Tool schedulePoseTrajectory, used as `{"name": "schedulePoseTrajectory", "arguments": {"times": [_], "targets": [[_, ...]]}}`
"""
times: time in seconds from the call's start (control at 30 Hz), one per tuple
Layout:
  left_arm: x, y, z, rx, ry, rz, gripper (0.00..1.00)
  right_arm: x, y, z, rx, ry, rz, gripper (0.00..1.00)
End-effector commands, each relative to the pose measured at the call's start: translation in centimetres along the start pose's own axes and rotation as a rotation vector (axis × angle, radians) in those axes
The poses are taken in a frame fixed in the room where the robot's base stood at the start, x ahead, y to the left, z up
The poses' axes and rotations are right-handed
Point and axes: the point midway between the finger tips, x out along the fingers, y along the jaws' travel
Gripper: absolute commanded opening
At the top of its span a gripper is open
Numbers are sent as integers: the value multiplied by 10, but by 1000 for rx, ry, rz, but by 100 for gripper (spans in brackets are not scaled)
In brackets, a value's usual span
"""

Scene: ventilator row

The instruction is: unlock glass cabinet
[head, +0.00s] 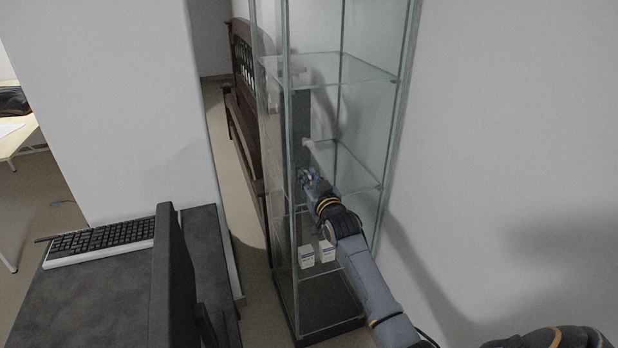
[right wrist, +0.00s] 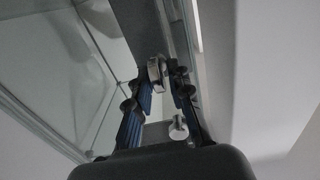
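The glass cabinet (head: 291,130) stands tall and narrow against the white wall, with glass shelves and metal edges. My right gripper (head: 307,178) is at the cabinet's front edge, about mid-height. In the right wrist view its two blue fingers are apart, and my right gripper (right wrist: 157,86) has a small metal lock piece (right wrist: 157,70) between and just beyond its fingertips. I see no clear contact. A short metal cylinder (right wrist: 178,127) shows lower between the fingers. A key cannot be made out for certain. My left gripper is out of view.
Two small white boxes (head: 306,256) stand low inside the cabinet. A dark desk (head: 85,300) with a keyboard (head: 100,241) and a monitor (head: 172,280) is at the left. A wooden bench (head: 245,120) stands behind. A narrow floor strip lies between desk and cabinet.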

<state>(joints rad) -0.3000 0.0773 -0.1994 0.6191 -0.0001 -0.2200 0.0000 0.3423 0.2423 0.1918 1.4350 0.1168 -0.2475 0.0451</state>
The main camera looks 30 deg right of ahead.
Motion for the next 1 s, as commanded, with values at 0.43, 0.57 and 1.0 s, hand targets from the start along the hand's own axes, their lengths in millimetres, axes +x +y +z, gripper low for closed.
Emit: {"name": "schedulePoseTrajectory", "arguments": {"times": [0.43,0.57,1.0], "targets": [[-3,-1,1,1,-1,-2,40,0,0,0,61,-1,0,0],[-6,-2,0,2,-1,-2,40,0,1,0,135,-2,0,0],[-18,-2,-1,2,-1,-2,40,0,4,1,530,-2,1,0]]}}
